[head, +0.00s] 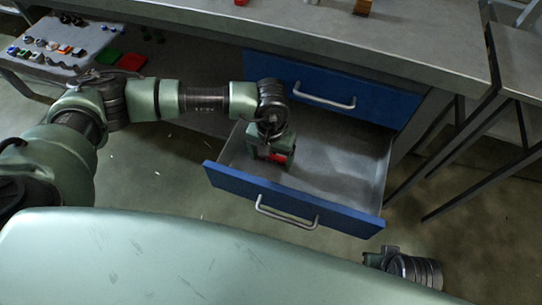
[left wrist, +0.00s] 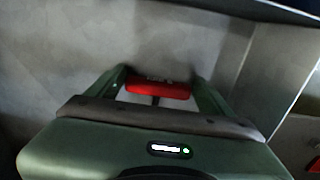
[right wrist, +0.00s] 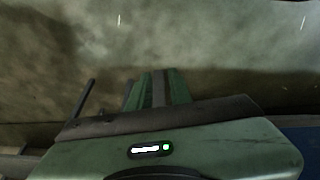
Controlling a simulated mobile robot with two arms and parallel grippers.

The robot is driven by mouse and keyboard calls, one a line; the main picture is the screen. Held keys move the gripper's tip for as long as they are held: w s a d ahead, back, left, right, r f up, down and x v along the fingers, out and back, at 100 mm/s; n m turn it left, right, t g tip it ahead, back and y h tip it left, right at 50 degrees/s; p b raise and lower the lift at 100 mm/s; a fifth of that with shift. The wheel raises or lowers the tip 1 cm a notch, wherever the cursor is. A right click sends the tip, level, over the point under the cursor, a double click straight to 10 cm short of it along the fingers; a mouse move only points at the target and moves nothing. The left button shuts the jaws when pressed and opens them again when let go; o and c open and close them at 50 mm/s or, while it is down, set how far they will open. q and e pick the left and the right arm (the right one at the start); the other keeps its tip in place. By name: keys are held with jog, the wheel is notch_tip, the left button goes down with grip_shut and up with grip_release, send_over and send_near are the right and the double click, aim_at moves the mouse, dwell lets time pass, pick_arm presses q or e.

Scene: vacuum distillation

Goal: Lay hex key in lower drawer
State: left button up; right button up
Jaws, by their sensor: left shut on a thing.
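The lower drawer (head: 345,165) is pulled open, with a blue front, a metal handle and a bare grey inside. My left gripper (head: 277,157) reaches down into its left part. It is shut on the hex key (left wrist: 158,90), whose red handle lies across between the fingers in the left wrist view. A thin dark shaft shows below the handle there. I cannot tell whether the key touches the drawer floor. My right gripper (right wrist: 158,88) is over the floor in front of the drawer, its fingers together with nothing seen between them.
The upper drawer (head: 380,105) is closed above the open one. The workbench top (head: 420,45) is over both. A grey tray (head: 60,45) with several small parts stands at the back left. Metal table legs (head: 470,155) stand to the right of the drawer.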

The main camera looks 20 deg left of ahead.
pick_arm(q)
jog(key=o, duration=1.3)
pick_arm(e)
jog(key=shift+r, duration=0.15)
pick_arm(q)
jog(key=shift+o, duration=0.2)
jog(key=shift+r, duration=0.1)
notch_tip(320, 180, up, 12)
jog(key=p, duration=0.1)
jog(key=shift+p, duration=0.35)
pick_arm(e)
notch_tip(320, 180, down, 6)
jog(key=shift+s, duration=0.15)
pick_arm(q)
jog(key=shift+s+a, duration=0.1)
pick_arm(e)
jog(key=shift+a, duration=0.1)
